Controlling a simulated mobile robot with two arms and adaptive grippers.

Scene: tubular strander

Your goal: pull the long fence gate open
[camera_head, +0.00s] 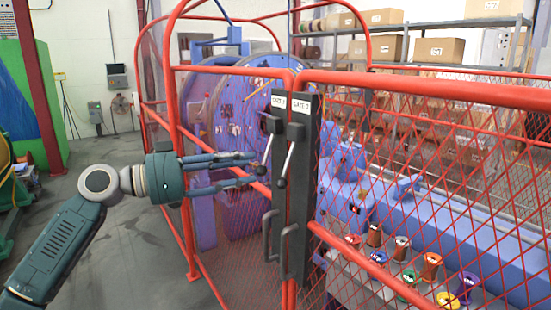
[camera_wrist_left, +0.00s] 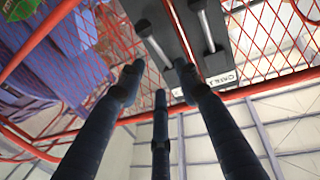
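The red mesh fence has two gate leaves meeting at two dark upright plates. The long gate (camera_head: 420,88) runs from the right plate (camera_head: 299,200) toward the right edge and looks shut, level with the left leaf. Each plate has a white label, a lever and a grey pull handle; the long gate's lever (camera_head: 288,160) slants down, and its handle (camera_head: 285,245) is lower. My left gripper (camera_head: 254,168) is beside the left plate, fingers spread, holding nothing visible. In the left wrist view its fingers (camera_wrist_left: 160,78) are apart below the levers (camera_wrist_left: 203,25). My right gripper is out of view.
Behind the fence stands a blue-purple machine (camera_head: 440,230) with coloured spools (camera_head: 430,266) along its front. Shelves with cardboard boxes (camera_head: 438,50) are at the back. The grey floor (camera_head: 120,240) left of the fence is mostly clear. A green machine (camera_head: 40,110) stands at far left.

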